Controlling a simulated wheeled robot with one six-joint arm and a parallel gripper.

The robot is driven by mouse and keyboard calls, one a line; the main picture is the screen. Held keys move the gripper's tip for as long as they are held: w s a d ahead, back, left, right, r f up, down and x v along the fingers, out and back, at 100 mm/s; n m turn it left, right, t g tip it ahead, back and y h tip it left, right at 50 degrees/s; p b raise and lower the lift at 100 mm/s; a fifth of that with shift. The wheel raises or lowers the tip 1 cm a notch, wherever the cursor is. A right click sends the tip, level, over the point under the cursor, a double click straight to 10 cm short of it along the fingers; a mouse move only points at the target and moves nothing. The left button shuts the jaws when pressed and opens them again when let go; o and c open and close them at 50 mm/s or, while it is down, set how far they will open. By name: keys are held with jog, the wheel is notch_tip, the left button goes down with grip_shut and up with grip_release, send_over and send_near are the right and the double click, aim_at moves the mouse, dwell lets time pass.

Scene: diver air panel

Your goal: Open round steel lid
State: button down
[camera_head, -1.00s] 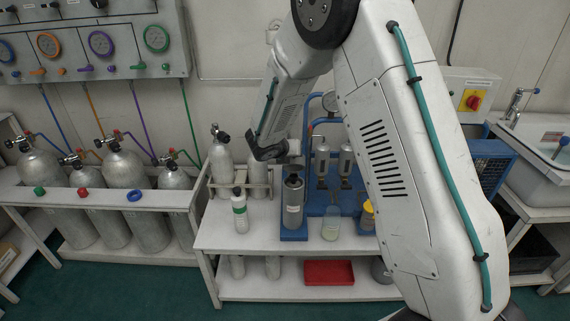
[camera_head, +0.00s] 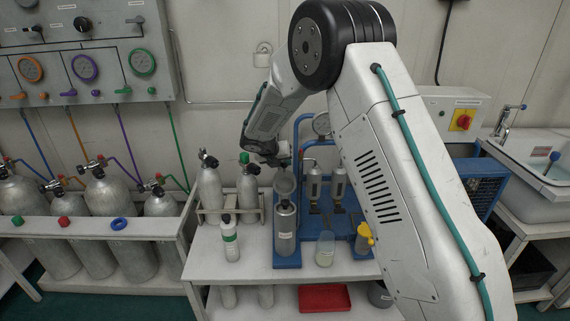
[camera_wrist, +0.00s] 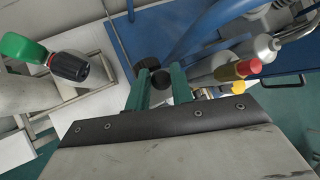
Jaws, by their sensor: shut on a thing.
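The steel canister (camera_head: 285,238) stands upright on the blue stand (camera_head: 288,262) on the bench, with a dark top. The round steel lid (camera_head: 284,183) shows as a grey disc, tilted up above and behind the canister's top. My gripper (camera_head: 276,161) is at the lid's upper edge, partly hidden by my wrist. In the wrist view, the teal fingers of my gripper (camera_wrist: 160,77) are shut on a small dark part (camera_wrist: 160,82), seemingly the lid's handle. The wrist view hides most of the lid.
Two grey cylinders (camera_head: 210,188) stand in a rack to the left, one with a green cap. A white bottle (camera_head: 230,240) and a clear beaker (camera_head: 325,250) stand near the canister. Blue pipes with a gauge (camera_head: 321,124) and small steel filters (camera_head: 314,185) are close on the right.

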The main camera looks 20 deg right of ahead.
jog(key=shift+w+d, duration=0.1)
jog(key=shift+w, duration=0.65)
jog(key=c, duration=1.2)
grip_release()
jog(key=shift+f, duration=0.1)
jog(key=shift+c, duration=0.2)
jog(key=shift+s+a+r, duration=0.2)
jog(key=shift+a+r, duration=0.05)
jog(key=v, duration=0.7)
jog(key=shift+d, duration=0.1)
